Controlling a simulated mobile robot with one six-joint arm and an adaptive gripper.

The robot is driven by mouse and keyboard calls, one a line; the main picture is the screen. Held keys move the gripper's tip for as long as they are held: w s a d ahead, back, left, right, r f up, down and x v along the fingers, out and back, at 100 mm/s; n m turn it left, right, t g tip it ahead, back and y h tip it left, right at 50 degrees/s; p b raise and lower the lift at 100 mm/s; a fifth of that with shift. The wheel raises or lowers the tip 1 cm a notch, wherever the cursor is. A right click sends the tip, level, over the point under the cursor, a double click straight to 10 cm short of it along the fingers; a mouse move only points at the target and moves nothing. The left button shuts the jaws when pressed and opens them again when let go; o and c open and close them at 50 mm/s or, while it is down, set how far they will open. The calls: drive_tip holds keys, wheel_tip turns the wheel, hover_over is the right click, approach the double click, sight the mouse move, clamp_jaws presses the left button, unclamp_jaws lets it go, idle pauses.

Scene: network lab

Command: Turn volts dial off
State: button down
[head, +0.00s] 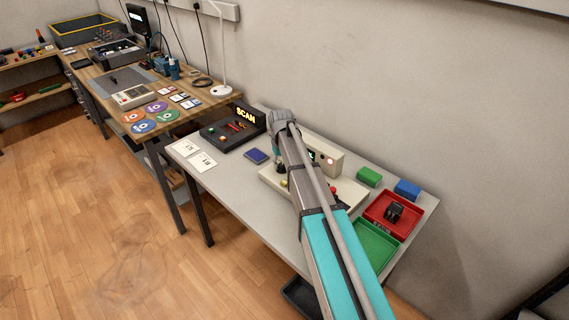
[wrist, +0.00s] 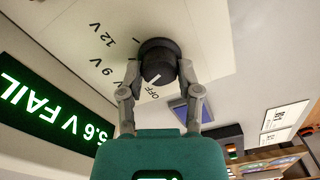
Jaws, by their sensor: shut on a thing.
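The volts dial (wrist: 157,55) is a round black knob on a cream panel (wrist: 205,30) in the wrist view. Printed labels 12 V, 9 V and OFF stand around it. A white mark on the knob's face appears to point toward the OFF label. My gripper (wrist: 158,70) is shut on the knob, one finger on each side. A green display (wrist: 45,108) beside the panel reads 5.6 V FAIL, upside down. In the head view my gripper (head: 281,165) is over the left part of the cream tester (head: 345,188), and my arm hides the dial there.
A red tray (head: 412,227) with a black item and a green tray (head: 368,257) lie right of the tester. Green (head: 369,177) and blue (head: 407,189) blocks stand behind. A SCAN box (head: 222,132), a blue card (head: 256,156) and white cards (head: 203,162) are left.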

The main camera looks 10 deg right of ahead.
drive_tip(key=n, duration=0.4)
drive_tip(key=shift+s+n, duration=0.25)
drive_tip(key=shift+n, duration=0.05)
drive_tip(key=n, duration=0.4)
drive_tip(key=shift+d+n, duration=0.1)
drive_tip(key=shift+n, duration=0.3)
drive_tip(key=shift+w, duration=0.1)
drive_tip(key=shift+c, duration=2.3)
unclamp_jaws()
drive_tip(key=shift+d, duration=0.1)
drive_tip(key=shift+o, duration=0.8)
drive_tip(key=shift+r, duration=0.1)
